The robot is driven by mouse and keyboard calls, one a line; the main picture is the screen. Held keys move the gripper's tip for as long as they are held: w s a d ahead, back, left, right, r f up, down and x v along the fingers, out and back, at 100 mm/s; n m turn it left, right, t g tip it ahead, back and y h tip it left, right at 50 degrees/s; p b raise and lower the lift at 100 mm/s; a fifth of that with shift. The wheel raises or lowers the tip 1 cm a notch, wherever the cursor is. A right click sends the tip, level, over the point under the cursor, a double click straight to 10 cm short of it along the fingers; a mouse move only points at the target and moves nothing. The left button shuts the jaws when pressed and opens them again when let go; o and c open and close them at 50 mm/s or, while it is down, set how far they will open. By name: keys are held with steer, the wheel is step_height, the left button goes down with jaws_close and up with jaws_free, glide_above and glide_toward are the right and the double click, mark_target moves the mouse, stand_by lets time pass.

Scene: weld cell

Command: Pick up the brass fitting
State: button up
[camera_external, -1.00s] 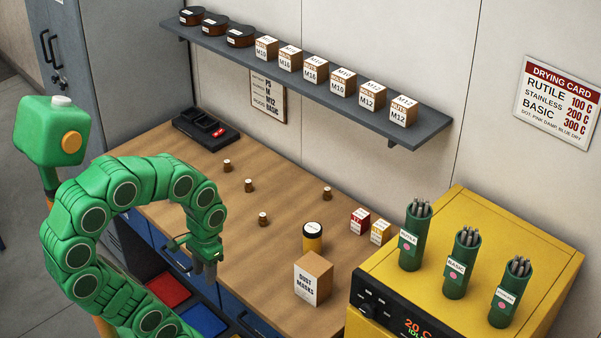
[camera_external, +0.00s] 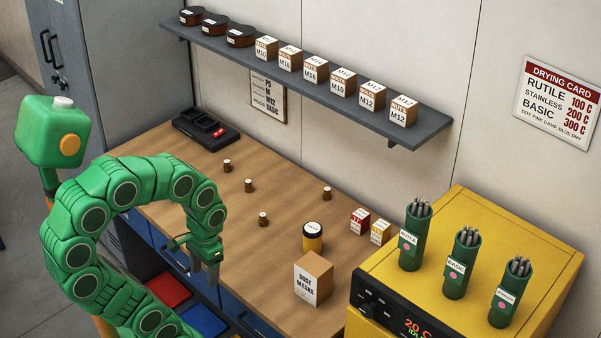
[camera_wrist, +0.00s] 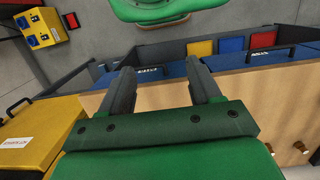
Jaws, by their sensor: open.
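Several small brass-brown fittings stand apart on the wooden bench: a far one (camera_external: 227,165), one nearer (camera_external: 249,185), a front one (camera_external: 263,218) and one to the right (camera_external: 327,193). They look alike at this size, and I cannot tell their markings. My gripper (camera_external: 205,279) hangs fingers-down by the bench's front edge, left of and nearer the camera than the fittings. In the wrist view my gripper (camera_wrist: 160,72) is open with nothing between its fingers. Two brass pieces show at that view's lower right, one of them whole (camera_wrist: 299,146).
On the bench (camera_external: 185,160) stand a dust masks box (camera_external: 313,280), a yellow-black can (camera_external: 313,238), two small boxes and a black tray (camera_external: 205,130). A yellow oven (camera_external: 470,210) with rod tubes stands right. A loaded shelf (camera_external: 310,85) hangs above.

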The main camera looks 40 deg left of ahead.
steer(key=w+a+r+n, duration=0.1)
steer(key=w+a+n, duration=0.2)
steer(key=w+n, duration=0.65)
steer(key=n+y, duration=0.1)
steer(key=n, duration=1.8)
glide_above(263, 215)
steer(key=w, duration=0.1)
steer(key=f, duration=0.9)
steer(key=shift+w+d, duration=0.15)
steer(key=shift+d, duration=0.1)
steer(key=shift+s+a+f, duration=0.1)
steer(key=shift+s+f, duration=0.1)
steer(key=shift+f, duration=1.1)
steer(key=shift+s+a+f, duration=0.15)
steer(key=shift+s+f, duration=0.05)
steer(key=shift+f, duration=1.15)
steer(key=shift+s+a+f, duration=0.1)
steer(key=shift+s+f, duration=0.1)
steer(key=shift+f, duration=1.1)
steer(key=c, duration=1.2)
steer(key=shift+o, duration=0.2)
